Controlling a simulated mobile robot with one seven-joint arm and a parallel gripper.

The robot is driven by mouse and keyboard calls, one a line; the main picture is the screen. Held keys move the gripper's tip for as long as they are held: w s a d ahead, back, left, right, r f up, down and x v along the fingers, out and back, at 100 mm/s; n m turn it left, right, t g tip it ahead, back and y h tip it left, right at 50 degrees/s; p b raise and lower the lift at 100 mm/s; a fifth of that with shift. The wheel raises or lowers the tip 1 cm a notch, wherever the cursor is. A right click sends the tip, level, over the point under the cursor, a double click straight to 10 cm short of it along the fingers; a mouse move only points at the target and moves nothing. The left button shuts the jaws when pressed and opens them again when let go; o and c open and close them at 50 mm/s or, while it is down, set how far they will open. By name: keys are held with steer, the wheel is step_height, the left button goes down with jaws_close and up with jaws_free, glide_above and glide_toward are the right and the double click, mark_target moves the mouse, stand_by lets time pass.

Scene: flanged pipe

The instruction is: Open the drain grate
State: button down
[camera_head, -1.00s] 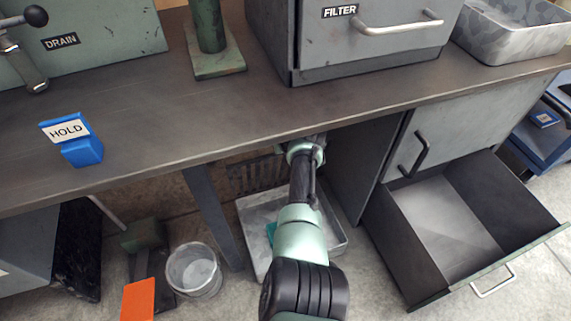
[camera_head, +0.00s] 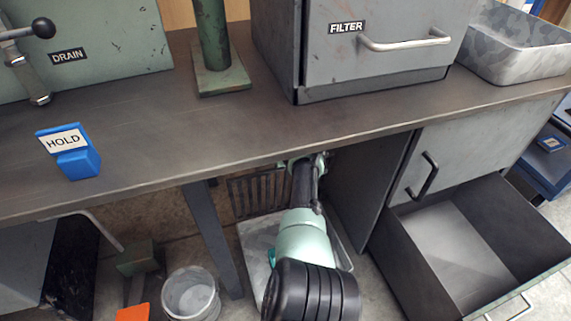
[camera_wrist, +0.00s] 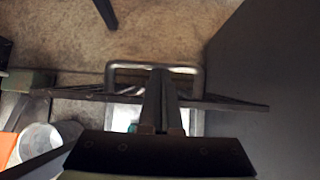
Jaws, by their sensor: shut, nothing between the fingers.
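The drain grate (camera_head: 248,195) is a dark slatted panel under the bench, partly hidden by my arm in the head view. In the wrist view the grate (camera_wrist: 225,101) shows nearly edge-on as a thin dark strip, with a grey loop handle (camera_wrist: 125,66) on it. My gripper (camera_wrist: 161,73) is shut and empty. Its fingertips overlap the middle of the handle's bar in the wrist view; I cannot tell whether they touch it. In the head view the fingers are hidden under the bench edge.
The bench top (camera_head: 230,130) overhangs my arm. A dark cabinet side (camera_wrist: 265,80) stands close on the right, with an open drawer (camera_head: 470,255) beyond. A grey tray (camera_head: 340,250) lies under my arm. A bench leg (camera_head: 212,235) and a bucket (camera_head: 190,293) stand left.

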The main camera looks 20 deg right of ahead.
steer(key=p+v, duration=0.1)
steer(key=p, duration=0.1)
steer(key=shift+s+r+p, duration=0.1)
steer(key=shift+r+p, duration=0.25)
steer(key=shift+r, duration=0.05)
steer(key=s+p, duration=1)
steer(key=s, duration=0.2)
steer(key=shift+d+f, duration=0.25)
steer(key=shift+f, duration=0.1)
